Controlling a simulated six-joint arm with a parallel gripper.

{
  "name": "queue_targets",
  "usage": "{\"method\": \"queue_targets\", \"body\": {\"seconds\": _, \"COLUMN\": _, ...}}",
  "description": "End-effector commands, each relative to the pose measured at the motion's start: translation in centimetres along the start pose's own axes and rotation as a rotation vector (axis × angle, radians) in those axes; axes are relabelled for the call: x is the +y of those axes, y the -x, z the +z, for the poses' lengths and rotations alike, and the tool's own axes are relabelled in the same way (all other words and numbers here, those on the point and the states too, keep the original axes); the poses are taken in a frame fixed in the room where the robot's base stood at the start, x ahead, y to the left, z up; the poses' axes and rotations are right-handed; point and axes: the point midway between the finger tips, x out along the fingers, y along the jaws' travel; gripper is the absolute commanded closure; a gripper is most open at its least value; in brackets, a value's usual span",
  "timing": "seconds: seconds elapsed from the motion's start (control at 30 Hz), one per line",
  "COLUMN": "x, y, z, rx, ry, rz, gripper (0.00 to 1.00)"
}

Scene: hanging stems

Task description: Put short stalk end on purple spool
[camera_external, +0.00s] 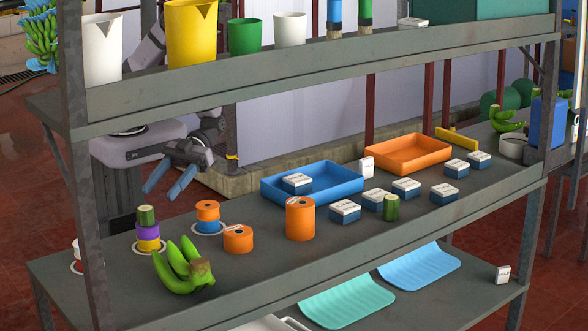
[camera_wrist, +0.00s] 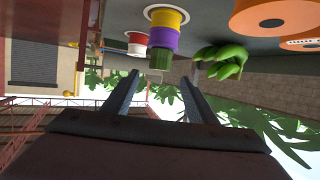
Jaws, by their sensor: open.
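The purple spool (camera_external: 148,233) sits on a yellow spool (camera_external: 149,245) at the left of the middle shelf. A short green stalk end (camera_external: 146,215) stands upright on top of the purple spool. In the upside-down wrist view the purple spool (camera_wrist: 163,37) lies between the yellow spool (camera_wrist: 167,17) and the stalk end (camera_wrist: 158,60). Another short green stalk piece (camera_external: 391,207) stands at the right among small boxes. My gripper (camera_external: 161,182) is open and empty, with blue fingers, above and behind the stack and apart from it.
A green banana bunch (camera_external: 184,268) lies right in front of the stack. An orange spool (camera_external: 208,210) sits on a blue spool (camera_external: 208,226). A low orange spool (camera_external: 238,239) and a tall one (camera_external: 300,218) stand nearby. Blue (camera_external: 330,188) and orange (camera_external: 440,158) trays lie behind. The upper shelf (camera_external: 300,62) overhangs.

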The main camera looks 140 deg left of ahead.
Motion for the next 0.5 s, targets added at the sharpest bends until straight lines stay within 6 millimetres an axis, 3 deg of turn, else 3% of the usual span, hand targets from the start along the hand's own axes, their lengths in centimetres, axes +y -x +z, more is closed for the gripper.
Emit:
{"method": "queue_targets", "body": {"seconds": 0.2, "x": -0.1, "y": 3.5, "z": 0.2, "rx": -0.001, "ry": 0.000, "rz": -0.004, "gripper": 0.47}}
{"method": "queue_targets", "body": {"seconds": 0.5, "x": 0.0, "y": 5.6, "z": 0.0, "rx": 0.000, "ry": 0.001, "rz": 0.001, "gripper": 0.47}}
